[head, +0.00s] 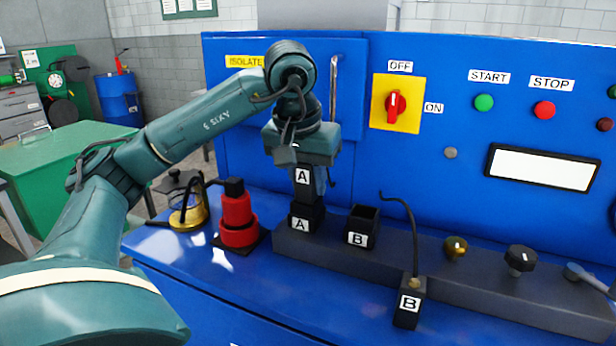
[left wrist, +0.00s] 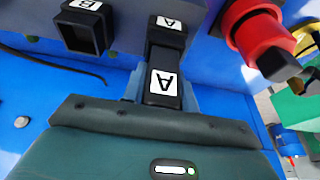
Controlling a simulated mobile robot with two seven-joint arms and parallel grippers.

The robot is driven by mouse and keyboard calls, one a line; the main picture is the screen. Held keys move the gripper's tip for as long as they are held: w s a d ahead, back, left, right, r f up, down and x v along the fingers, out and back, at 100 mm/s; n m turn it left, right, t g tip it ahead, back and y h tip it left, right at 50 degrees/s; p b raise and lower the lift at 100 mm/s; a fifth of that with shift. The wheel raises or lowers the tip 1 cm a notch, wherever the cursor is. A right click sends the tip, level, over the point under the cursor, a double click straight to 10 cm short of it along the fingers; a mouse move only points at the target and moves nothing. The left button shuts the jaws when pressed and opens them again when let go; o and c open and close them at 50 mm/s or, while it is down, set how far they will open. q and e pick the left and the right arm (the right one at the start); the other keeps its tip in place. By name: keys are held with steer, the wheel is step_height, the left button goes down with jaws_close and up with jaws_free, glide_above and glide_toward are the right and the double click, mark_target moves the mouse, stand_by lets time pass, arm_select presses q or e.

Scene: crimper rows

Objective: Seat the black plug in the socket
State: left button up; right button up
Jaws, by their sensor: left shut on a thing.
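My left gripper (head: 306,172) is shut on a black plug (head: 303,178) with a white A label and holds it roughly upright. Directly below is the black socket (head: 301,223), also labelled A, on the dark grey rail. In the left wrist view the plug (left wrist: 163,86) lines up closely with the A socket (left wrist: 166,24). I cannot tell whether its lower end is inside the socket or just above it. A black socket marked B (head: 362,227) is open and empty to the right. My right gripper is not in view.
A black plug marked B (head: 409,302) with a curved cable stands at the front. A red stepped cylinder (head: 237,216) and a brass-and-glass piece (head: 187,212) are left of the A socket. The blue panel (head: 450,200) rises close behind, with a red switch (head: 396,104).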

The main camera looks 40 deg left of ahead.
arm_select(q)
steer(key=shift+f, duration=0.4)
steer(key=o, duration=1)
steer(key=shift+d, duration=0.1)
steer(key=shift+o, duration=0.7)
steer(key=shift+a, duration=0.2)
steer(key=shift+d, duration=0.1)
